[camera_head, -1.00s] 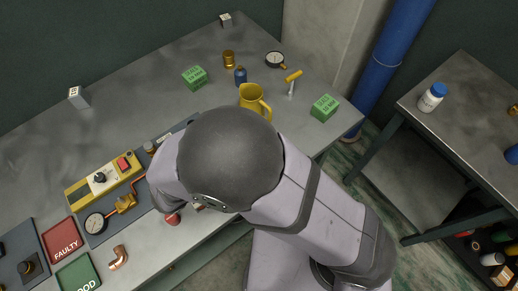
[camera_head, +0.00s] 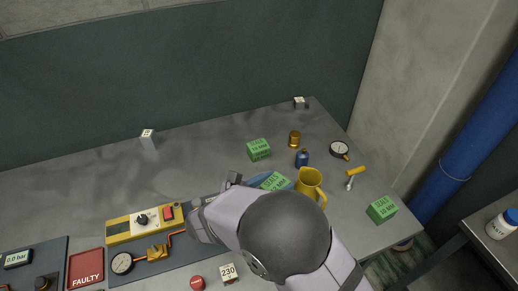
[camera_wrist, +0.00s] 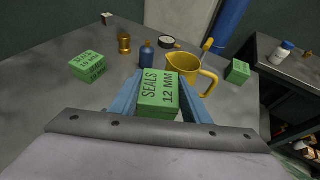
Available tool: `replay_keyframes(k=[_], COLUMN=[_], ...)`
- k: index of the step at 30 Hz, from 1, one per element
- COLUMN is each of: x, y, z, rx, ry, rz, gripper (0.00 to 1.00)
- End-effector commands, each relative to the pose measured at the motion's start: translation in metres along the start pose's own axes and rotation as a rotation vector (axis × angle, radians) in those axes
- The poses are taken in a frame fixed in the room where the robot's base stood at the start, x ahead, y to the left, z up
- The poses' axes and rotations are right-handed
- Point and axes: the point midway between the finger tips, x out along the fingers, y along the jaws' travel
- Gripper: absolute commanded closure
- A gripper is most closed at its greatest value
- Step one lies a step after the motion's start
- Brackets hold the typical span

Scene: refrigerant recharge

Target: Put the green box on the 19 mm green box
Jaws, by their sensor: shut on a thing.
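My gripper (camera_wrist: 160,104) is shut on a green box (camera_wrist: 158,90) marked SEALS 12 MM, with its blue fingers on either side. In the head view this held box (camera_head: 273,181) shows in front of the yellow jug, above the grey bench. A second green SEALS box (camera_head: 258,150) stands on the bench behind it; in the wrist view it is at left (camera_wrist: 87,66). A third green SEALS box (camera_head: 381,209) stands near the bench's right end; it also shows in the wrist view (camera_wrist: 238,70). The size numbers on these two are too small to read surely.
The yellow jug (camera_head: 310,184) stands just right of the held box. A blue bottle (camera_head: 302,158), a brass cylinder (camera_head: 295,139) and a gauge (camera_head: 339,149) stand behind it.

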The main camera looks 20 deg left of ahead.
Motion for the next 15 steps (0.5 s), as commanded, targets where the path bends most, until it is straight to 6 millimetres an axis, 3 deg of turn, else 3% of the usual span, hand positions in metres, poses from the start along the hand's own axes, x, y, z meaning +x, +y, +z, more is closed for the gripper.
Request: replay_keyframes(k=[3,9,15], x=[0.025,0.058,0.076], y=[0.052,0.126,0.163], z=[0.016,0.062,0.098], rx=[-0.051,-0.155,-0.228], ry=[-0.003,-0.005,-0.005], rz=[0.137,0.386,0.555], gripper=[0.8,0.8,0.8])
